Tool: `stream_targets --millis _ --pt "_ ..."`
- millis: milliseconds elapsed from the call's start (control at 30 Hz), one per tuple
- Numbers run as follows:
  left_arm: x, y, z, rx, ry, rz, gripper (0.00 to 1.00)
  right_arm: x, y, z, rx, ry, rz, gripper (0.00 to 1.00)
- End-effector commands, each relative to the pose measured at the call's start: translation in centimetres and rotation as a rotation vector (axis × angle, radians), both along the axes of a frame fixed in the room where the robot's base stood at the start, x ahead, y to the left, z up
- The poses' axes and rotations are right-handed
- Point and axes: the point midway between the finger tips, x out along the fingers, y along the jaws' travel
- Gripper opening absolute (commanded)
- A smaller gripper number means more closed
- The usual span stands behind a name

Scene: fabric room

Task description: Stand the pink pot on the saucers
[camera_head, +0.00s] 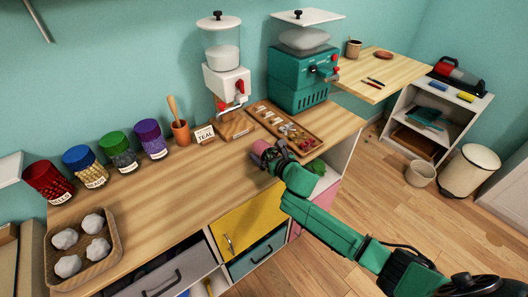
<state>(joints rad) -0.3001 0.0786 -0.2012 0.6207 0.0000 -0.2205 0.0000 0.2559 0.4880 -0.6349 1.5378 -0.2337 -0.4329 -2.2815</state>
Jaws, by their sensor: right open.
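A small pink thing, which looks like the pink pot (259,147), is on the wooden counter (205,180) near its front edge. My right gripper (270,157) is right at it, with the arm coming in from the lower right. The gripper is open and covers part of the pink thing; whether the fingers touch it I cannot tell. I cannot make out any saucers. My left gripper is out of view.
A compartment tray (318,146) and a wooden board (237,125) lie behind the gripper. A teal machine (298,95) and a white dispenser (226,80) stand at the back. Lidded jars (118,156) and a wicker tray (112,268) are left. The counter's middle is clear.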

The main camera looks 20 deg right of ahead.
Motion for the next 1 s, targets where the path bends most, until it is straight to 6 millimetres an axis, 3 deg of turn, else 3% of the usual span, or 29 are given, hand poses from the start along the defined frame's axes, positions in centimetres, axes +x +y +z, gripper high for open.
stream_targets --millis 233,433,467,500,700,833,1000 --pt "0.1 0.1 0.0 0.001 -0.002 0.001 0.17 0.4 0.1 -0.2 -0.001 0.000 0.001 1.00" --pt "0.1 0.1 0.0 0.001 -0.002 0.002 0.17 0.4 0.1 -0.2 0.000 0.000 0.001 0.23" --pt "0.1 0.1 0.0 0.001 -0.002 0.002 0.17 0.4 0.1 -0.1 0.000 -0.002 0.001 0.19" --pt "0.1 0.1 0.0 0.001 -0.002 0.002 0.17 0.4 0.1 -0.1 0.000 -0.002 0.001 0.08" --pt "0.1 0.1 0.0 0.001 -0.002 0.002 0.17 0.4 0.1 0.1 0.000 -0.003 0.001 0.08" --pt "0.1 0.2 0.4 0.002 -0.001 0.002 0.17 0.5 0.1 1.3 -0.003 -0.005 0.002 0.08" --pt "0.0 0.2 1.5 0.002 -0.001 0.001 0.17 0.5 0.0 5.9 -0.005 -0.010 0.003 0.08"
